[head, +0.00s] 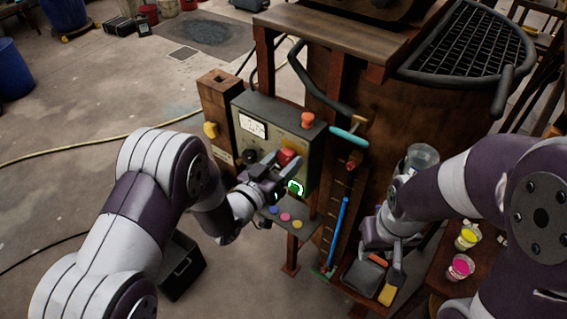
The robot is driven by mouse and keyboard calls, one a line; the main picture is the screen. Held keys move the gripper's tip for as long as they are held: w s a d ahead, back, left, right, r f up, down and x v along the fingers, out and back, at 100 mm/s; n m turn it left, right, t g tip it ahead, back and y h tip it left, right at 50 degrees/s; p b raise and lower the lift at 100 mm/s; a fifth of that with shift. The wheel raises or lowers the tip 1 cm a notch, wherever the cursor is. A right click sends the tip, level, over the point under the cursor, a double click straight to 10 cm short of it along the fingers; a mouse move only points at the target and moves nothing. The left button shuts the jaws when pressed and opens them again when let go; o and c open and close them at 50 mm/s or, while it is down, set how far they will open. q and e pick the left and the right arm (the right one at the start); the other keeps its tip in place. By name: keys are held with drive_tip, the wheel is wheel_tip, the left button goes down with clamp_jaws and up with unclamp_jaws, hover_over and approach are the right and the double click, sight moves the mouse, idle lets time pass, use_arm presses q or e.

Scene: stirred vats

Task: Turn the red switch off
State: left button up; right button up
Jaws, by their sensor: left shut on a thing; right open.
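A dark control box (247,98) stands on a rusty frame beside the vat. Its front carries a white gauge (253,125), a black knob (250,156), a red switch (287,156) and a green-lit ring (296,187). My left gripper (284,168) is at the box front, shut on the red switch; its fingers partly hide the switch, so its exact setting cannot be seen. My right gripper (388,252) is open and low at the right, above a small shelf, with its fingertips partly hard to make out.
The large vat (392,128) stands behind. Paint cups (460,267) are at the right. Floor at the left is open.

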use_arm(q)
drive_tip(key=n+b, duration=0.1)
drive_tip(key=n, duration=0.2)
drive_tip(key=shift+n, duration=0.3)
drive_tip(key=n, duration=0.3)
drive_tip(key=shift+n+b, duration=0.3)
drive_tip(key=n, duration=0.4)
drive_tip(key=shift+r+n, duration=0.1)
drive_tip(key=shift+n, duration=2)
drive_tip(key=o, duration=1)
drive_tip(key=shift+o, duration=0.2)
drive_tip(key=shift+a, duration=0.1)
drive_tip(key=shift+s, duration=0.1)
